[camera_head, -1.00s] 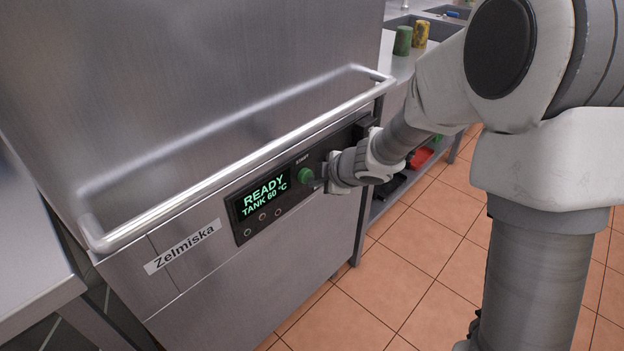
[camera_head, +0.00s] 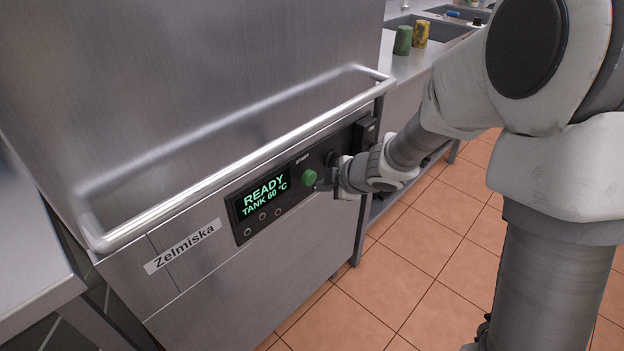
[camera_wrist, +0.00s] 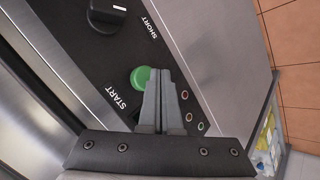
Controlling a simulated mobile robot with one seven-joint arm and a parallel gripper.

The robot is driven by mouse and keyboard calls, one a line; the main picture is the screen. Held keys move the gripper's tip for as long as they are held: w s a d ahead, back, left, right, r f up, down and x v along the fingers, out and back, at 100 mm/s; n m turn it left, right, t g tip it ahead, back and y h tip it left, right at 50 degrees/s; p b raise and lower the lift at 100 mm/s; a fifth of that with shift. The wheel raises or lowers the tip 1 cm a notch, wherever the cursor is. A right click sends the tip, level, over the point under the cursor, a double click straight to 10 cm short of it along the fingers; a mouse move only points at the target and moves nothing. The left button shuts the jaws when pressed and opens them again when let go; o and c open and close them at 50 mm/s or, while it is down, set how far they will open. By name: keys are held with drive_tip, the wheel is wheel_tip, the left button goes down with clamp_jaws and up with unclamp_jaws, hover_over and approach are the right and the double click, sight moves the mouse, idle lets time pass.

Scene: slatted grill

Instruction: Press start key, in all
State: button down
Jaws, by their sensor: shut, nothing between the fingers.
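The green round start key (camera_head: 309,177) sits on the black control panel, right of the display. The display (camera_head: 264,194) reads "READY TANK 60 °C". In the wrist view the start key (camera_wrist: 141,77) shows beside the printed word START, partly covered by my fingers. My gripper (camera_head: 320,187) is shut and empty, its fingertips close to the key's lower right side in the head view. In the wrist view my gripper (camera_wrist: 161,72) has its two fingers together. I cannot tell whether the tips touch the key.
A long steel handle bar (camera_head: 240,158) runs across the machine above the panel. A black knob (camera_wrist: 107,13) shows in the wrist view. Small round buttons (camera_head: 262,217) lie under the display. Green and yellow cups (camera_head: 403,41) stand on the counter behind. Tiled floor is open to the right.

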drive_tip(key=shift+s+d, duration=0.8)
drive_tip(key=shift+d, duration=0.2)
drive_tip(key=shift+s+d, duration=0.75)
drive_tip(key=shift+d, duration=0.25)
drive_tip(key=s+d+r+m+t+h, duration=0.3)
drive_tip(key=d+r+m+h, duration=0.3)
drive_tip(key=d+r+m, duration=0.55)
drive_tip(key=s+d+r+m+g, duration=0.15)
drive_tip(key=s+m, duration=0.25)
drive_tip(key=s, duration=0.6)
drive_tip(key=s+d+r+m+g, duration=0.1)
drive_tip(key=s+r+m+g, duration=0.1)
drive_tip(key=s+m, duration=0.5)
drive_tip(key=s+a+r+n+p, duration=0.1)
drive_tip(key=s+r+n+p, duration=0.1)
drive_tip(key=r+p, duration=1.9)
drive_tip(key=shift+s+r+g+p, duration=0.25)
drive_tip(key=shift+s+g+p, duration=0.1)
drive_tip(key=shift+s, duration=0.3)
